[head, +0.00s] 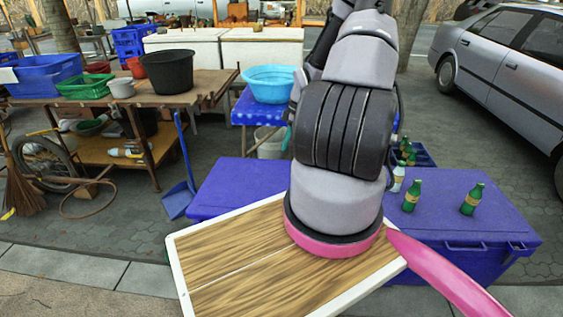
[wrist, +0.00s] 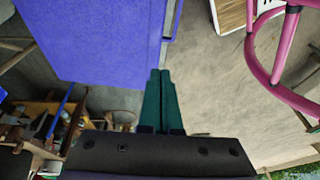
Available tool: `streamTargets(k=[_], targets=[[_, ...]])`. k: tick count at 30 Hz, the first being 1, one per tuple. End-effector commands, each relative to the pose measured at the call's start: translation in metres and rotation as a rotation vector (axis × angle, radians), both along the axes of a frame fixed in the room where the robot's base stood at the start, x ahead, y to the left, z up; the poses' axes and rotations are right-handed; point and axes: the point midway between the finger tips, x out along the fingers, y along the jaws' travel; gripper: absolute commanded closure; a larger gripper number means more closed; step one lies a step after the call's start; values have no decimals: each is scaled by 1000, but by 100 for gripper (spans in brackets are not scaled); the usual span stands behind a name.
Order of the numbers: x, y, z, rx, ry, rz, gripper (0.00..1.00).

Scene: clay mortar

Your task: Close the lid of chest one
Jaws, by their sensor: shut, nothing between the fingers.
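A long blue chest (head: 470,215) stands behind the wooden board in the head view, its flat top down and bottles standing on it. A blue panel with a latch-side edge, seemingly the same chest (wrist: 90,40), fills the upper left of the wrist view. Two white chests (head: 262,50) stand at the back. I cannot tell which one is chest one. My gripper (wrist: 165,75) is shut and empty in the wrist view, its dark green fingers together just off the blue panel's edge. In the head view my arm hides the gripper. I cannot tell whether the fingers touch the panel.
Green bottles (head: 472,199) stand on the blue chest. A white-edged wooden board (head: 225,260) and a pink bar (head: 440,275) are in front. A cluttered table (head: 190,93) is at left, a blue basin (head: 270,80) behind, a silver car (head: 505,65) at right. Paving between is partly clear.

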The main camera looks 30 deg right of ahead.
Motion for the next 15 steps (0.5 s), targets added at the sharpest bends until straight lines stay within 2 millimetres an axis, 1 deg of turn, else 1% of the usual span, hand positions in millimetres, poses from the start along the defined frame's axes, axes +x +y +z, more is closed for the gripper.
streamTargets(k=[5, 15], targets=[[2, 9, -25, 2, 3, 2, 100], [8, 29, -94, 1, 1, 0, 100]])
